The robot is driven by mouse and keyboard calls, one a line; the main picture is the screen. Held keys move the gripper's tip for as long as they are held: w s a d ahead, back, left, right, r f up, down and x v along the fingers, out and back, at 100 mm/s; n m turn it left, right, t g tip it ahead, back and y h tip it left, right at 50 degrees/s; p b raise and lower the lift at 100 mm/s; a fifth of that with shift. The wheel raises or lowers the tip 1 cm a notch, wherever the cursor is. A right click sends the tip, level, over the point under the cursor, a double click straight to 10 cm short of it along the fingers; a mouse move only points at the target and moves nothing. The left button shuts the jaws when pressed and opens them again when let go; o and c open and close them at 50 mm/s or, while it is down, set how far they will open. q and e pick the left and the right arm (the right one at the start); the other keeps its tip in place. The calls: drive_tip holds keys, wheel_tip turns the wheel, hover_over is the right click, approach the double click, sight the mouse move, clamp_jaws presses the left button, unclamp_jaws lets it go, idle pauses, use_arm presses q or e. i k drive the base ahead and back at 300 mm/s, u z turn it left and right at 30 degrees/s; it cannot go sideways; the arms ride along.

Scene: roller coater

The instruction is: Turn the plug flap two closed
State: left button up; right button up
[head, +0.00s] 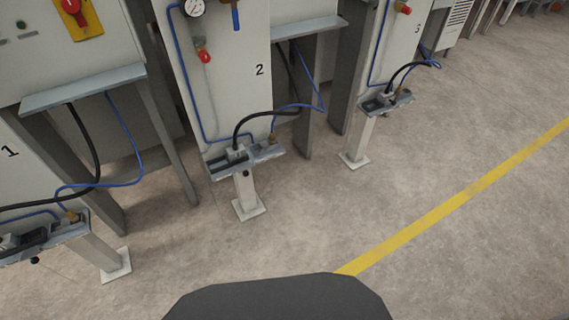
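The cabinet marked 2 (232,80) stands in the upper middle of the head view. In front of it, a small metal bracket (268,153) on a short white post (246,192) carries plug unit two (236,155). A thick black cable (256,118) and a thin blue hose (300,105) run to this unit. The plug flap itself is too small for me to tell apart or to see whether it is open or closed. Neither of my grippers is in view.
Similar units stand by station 1 (38,237) at the lower left and station 3 (385,104) at the upper right. A yellow floor line (450,206) crosses the right side. The concrete floor (330,225) in front of unit two is clear.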

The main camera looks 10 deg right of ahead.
sight(243, 166)
drive_tip(key=z, duration=0.35)
drive_tip(key=i, duration=1.35)
drive_tip(key=u, duration=0.6)
